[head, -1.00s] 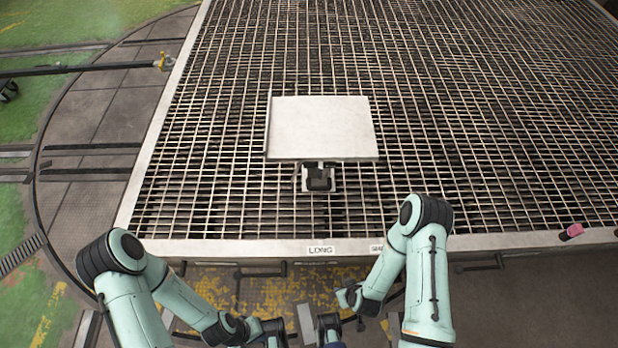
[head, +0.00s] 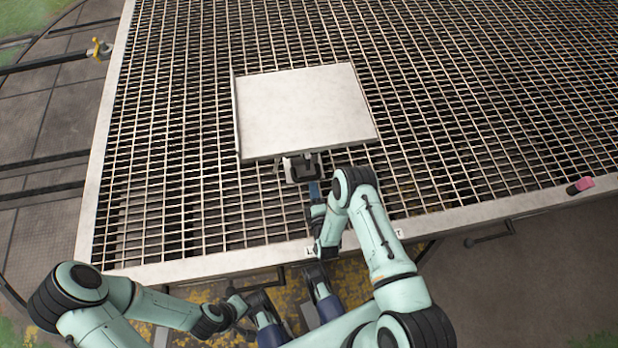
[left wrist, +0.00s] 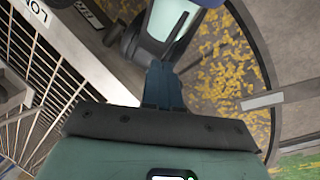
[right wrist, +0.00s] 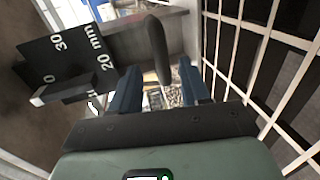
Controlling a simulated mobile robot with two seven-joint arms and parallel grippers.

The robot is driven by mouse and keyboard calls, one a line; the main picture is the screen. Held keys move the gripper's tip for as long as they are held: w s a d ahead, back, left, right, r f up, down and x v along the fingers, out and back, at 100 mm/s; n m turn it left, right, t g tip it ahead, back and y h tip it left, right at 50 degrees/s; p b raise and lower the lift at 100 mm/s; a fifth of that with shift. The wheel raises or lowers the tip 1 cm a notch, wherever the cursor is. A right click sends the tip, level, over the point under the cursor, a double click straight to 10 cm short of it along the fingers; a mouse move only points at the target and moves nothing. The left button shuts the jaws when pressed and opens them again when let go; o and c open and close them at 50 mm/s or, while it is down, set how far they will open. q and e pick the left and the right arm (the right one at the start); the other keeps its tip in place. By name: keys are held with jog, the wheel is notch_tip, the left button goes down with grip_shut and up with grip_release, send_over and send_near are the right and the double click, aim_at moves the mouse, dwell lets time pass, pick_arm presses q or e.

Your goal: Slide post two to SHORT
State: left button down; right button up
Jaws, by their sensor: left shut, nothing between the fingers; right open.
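My right gripper (head: 313,188) is over the front of the grating, close to a small dark fixture (head: 303,168) below the pale plate. In the right wrist view it is open (right wrist: 158,88), and a dark rounded post (right wrist: 158,50) shows in the gap between the fingers. Contact cannot be told. I cannot tell if this is post two. A black scale (right wrist: 75,60) marked 20 mm and 30 is beside it. My left gripper (left wrist: 163,88) is shut and empty, low by the front edge. The SHORT label (head: 398,233) is mostly hidden behind my right arm.
The pale plate (head: 300,105) stands above the large metal grating (head: 480,110). The grating's pale front rim (head: 190,267) carries part of the LONG label (head: 309,251). A pink-ended object (head: 582,185) lies at the right rim. A yellow-tipped bar (head: 95,50) is at left.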

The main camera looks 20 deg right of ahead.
aim_at(310, 178)
jog(key=b+x, duration=0.1)
jog(key=x, duration=0.6)
pick_arm(q)
jog(key=w+f, duration=0.1)
jog(key=w+a+f, duration=0.1)
jog(key=w, duration=0.1)
jog(key=shift+a+f+t+y, duration=0.1)
jog(key=shift+a+t+y, duration=0.1)
jog(key=shift+t+y, duration=0.15)
pick_arm(e)
grip_shut()
